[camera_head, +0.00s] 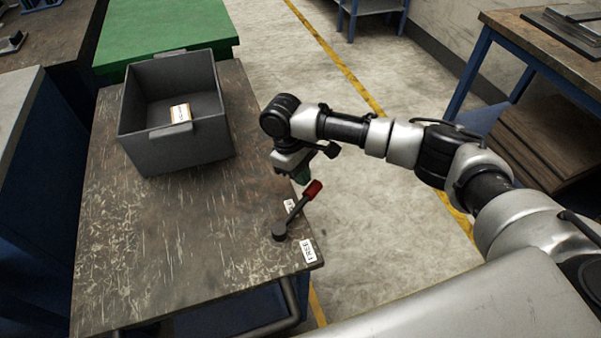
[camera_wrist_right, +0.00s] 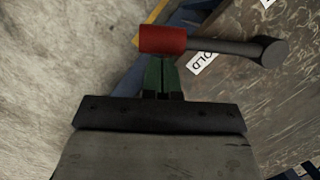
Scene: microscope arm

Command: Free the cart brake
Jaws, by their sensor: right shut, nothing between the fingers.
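The brake lever (camera_head: 295,211) has a dark arm, a red grip (camera_head: 313,190) and a round pivot near the front right corner of the cart top (camera_head: 130,240). It points away from me toward the cart's right edge, beside the HOLD label (camera_wrist_right: 201,62). The FREE label (camera_head: 308,251) lies nearer the corner. My right gripper (camera_head: 303,176) is shut and empty, just beyond the red grip. In the right wrist view its green fingers (camera_wrist_right: 161,75) end right at the red grip (camera_wrist_right: 163,39); I cannot tell whether they touch. My left gripper is not in view.
A grey open bin (camera_head: 190,148) holding a small labelled box (camera_head: 180,113) stands at the back of the cart. A green-topped table (camera_head: 165,30) stands behind. A wooden workbench (camera_head: 535,42) is at the far right. Open floor (camera_head: 390,260) lies right of the cart.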

